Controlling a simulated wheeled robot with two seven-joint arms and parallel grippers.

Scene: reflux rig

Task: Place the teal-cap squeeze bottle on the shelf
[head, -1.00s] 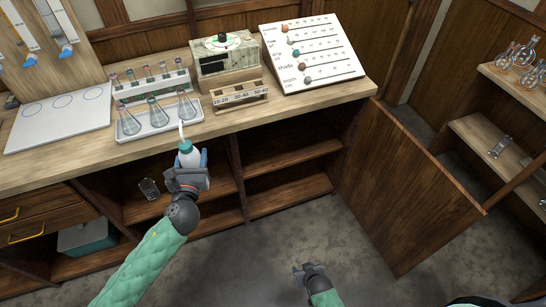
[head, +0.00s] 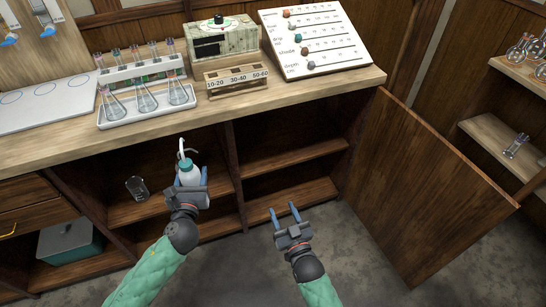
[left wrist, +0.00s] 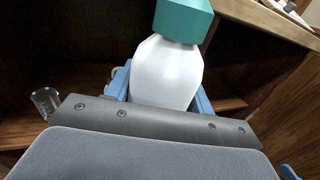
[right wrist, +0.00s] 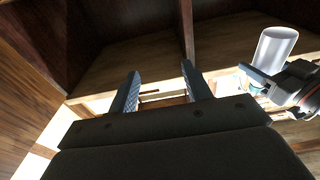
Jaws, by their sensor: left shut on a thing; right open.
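The teal-cap squeeze bottle (head: 189,173) has a white body, a teal cap and a thin bent nozzle. My left gripper (head: 188,186) is shut on the bottle and holds it roughly upright in front of the open cabinet, below the counter edge. The left wrist view shows the white body (left wrist: 168,72) between the blue fingers. The cabinet shelf (head: 160,203) lies behind the bottle at left, and another shelf (head: 290,160) is right of the divider. My right gripper (head: 286,213) is open and empty in front of the right compartment. The right wrist view shows its spread fingers (right wrist: 158,90).
A glass beaker (head: 137,187) stands on the left shelf; it also shows in the left wrist view (left wrist: 45,101). An open door (head: 425,185) stands at right. The counter above holds a flask tray (head: 150,116) and a labelled rack (head: 237,88). The right shelves look empty.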

